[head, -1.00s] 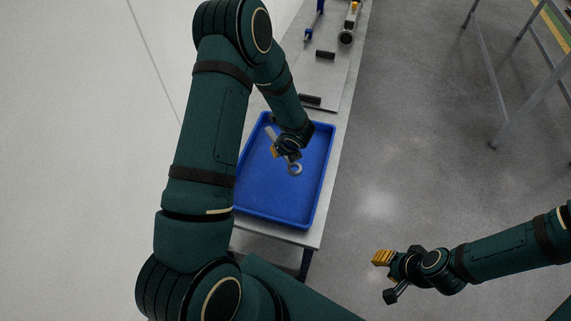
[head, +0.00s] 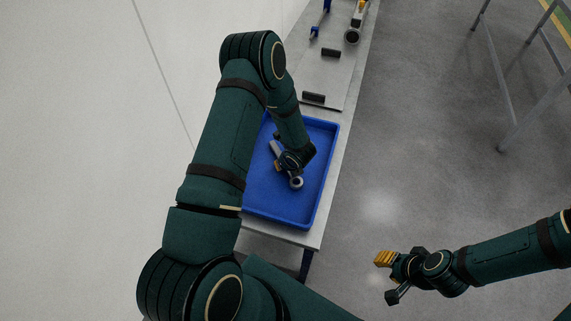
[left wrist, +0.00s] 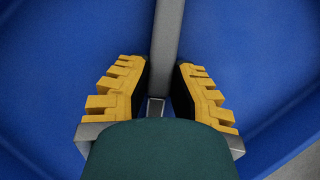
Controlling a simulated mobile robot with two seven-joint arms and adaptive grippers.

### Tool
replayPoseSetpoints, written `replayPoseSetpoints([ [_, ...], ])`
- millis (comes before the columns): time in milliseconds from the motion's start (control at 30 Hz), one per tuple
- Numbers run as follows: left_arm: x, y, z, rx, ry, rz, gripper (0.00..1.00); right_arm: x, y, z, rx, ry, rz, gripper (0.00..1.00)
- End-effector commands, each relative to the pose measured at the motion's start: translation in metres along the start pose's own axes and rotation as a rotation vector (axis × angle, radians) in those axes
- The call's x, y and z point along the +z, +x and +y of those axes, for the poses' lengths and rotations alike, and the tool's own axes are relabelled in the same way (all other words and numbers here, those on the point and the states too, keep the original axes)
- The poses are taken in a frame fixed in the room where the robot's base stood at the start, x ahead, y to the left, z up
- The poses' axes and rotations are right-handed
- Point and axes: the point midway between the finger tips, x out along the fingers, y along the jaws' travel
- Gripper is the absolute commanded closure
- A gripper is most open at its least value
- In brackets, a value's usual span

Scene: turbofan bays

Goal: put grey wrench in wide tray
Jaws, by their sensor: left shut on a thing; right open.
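The grey wrench (head: 297,184) is over the floor of the wide blue tray (head: 265,203) in the head view, its ring end toward the near side. My left gripper (head: 281,165) reaches down into the tray and is shut on the wrench's handle. In the left wrist view the handle (left wrist: 167,35) runs up between the yellow finger pads (left wrist: 161,85), with blue tray behind it. I cannot tell whether the wrench touches the tray floor. My right gripper (head: 388,278) is open and empty, over the grey floor.
The tray sits at the near end of a long grey bench (head: 280,235). Farther along are dark blocks (head: 314,97), a cylindrical part (head: 353,36) and a blue-ended tool (head: 315,32). A metal frame (head: 490,75) stands at right. The tray's near part is bare.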

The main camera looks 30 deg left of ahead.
Motion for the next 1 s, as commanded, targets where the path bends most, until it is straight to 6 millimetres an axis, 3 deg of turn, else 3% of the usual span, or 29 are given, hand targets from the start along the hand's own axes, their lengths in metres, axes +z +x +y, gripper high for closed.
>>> replayPoseSetpoints([
  [400, -0.002, 0.004, -0.001, -0.002, 0.000, -0.002, 1.00, 0.000, 0.005, 0.002, 0.000, 0.000, 0.002, 0.66],
  [433, -0.002, 0.004, -0.001, -0.001, 0.000, -0.001, 0.69, -0.001, 0.004, 0.002, 0.000, 0.000, 0.002, 0.66],
  [467, -0.002, 0.004, -0.001, -0.001, 0.000, -0.001, 0.59, -0.001, 0.004, 0.002, 0.000, 0.000, 0.002, 0.66],
  [500, -0.002, 0.003, -0.001, -0.001, 0.000, -0.001, 0.56, -0.001, 0.004, 0.001, 0.000, 0.000, 0.002, 0.66],
  [867, 0.000, 0.001, -0.001, -0.001, 0.000, -0.001, 0.56, 0.000, 0.001, 0.000, 0.000, 0.000, 0.001, 0.66],
  [1000, 0.001, -0.016, -0.002, -0.004, 0.001, -0.002, 0.56, 0.000, -0.004, -0.002, 0.000, 0.000, -0.001, 0.66],
])
